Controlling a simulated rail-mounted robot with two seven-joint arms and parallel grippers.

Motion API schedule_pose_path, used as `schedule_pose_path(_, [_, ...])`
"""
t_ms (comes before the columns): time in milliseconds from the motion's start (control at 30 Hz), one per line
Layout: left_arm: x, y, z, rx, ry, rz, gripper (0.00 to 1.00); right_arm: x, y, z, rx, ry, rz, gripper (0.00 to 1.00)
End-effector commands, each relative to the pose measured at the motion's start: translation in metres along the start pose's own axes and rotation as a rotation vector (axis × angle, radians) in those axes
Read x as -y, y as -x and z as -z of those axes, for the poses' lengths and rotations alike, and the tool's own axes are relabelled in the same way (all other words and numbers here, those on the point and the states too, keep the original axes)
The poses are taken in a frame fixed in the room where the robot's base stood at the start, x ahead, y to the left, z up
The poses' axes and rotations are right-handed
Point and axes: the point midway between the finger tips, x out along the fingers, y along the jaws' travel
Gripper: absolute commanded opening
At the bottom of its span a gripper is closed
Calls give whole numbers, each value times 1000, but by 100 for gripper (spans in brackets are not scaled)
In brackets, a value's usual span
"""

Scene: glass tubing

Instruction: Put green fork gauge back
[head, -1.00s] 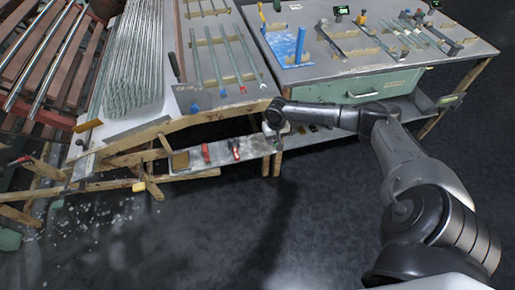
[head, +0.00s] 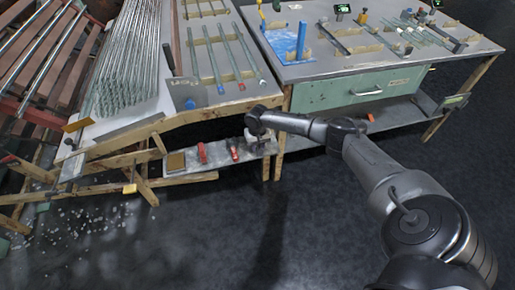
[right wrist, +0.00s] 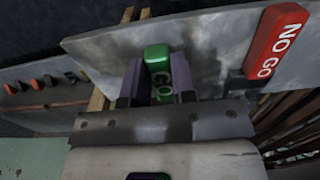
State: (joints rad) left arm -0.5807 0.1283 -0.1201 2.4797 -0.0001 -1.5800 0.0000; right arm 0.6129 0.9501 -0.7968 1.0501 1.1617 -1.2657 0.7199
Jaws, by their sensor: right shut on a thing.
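The green fork gauge (right wrist: 158,62), marked GO, is held between the fingers of my right gripper (right wrist: 156,85) in the right wrist view. My right gripper also shows in the head view (head: 255,132), over the right end of the low grey shelf (head: 215,160); the gauge cannot be made out there. In the right wrist view the fingers and gauge are in front of the grey shelf (right wrist: 215,55); I cannot tell whether the gauge touches it. A red NO GO gauge (right wrist: 277,45) is on that shelf, to the right of the gauge. My left gripper is not in view.
Two red-handled things (head: 202,153) (head: 235,149) lie on the low shelf, left of my gripper. The wooden bench frame (head: 205,117) runs just above it. A green-drawered table (head: 350,92) stands to the right.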

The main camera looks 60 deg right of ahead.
Motion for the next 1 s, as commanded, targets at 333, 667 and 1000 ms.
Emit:
schedule_pose_path(333, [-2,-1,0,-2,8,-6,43,0,-2,0,0,-1,0,27])
schedule_pose_path(667, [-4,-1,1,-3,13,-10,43,0,-2,0,-1,-1,1,50])
schedule_pose_path(1000, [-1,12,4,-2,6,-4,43,0,18,1,-2,-1,3,50])
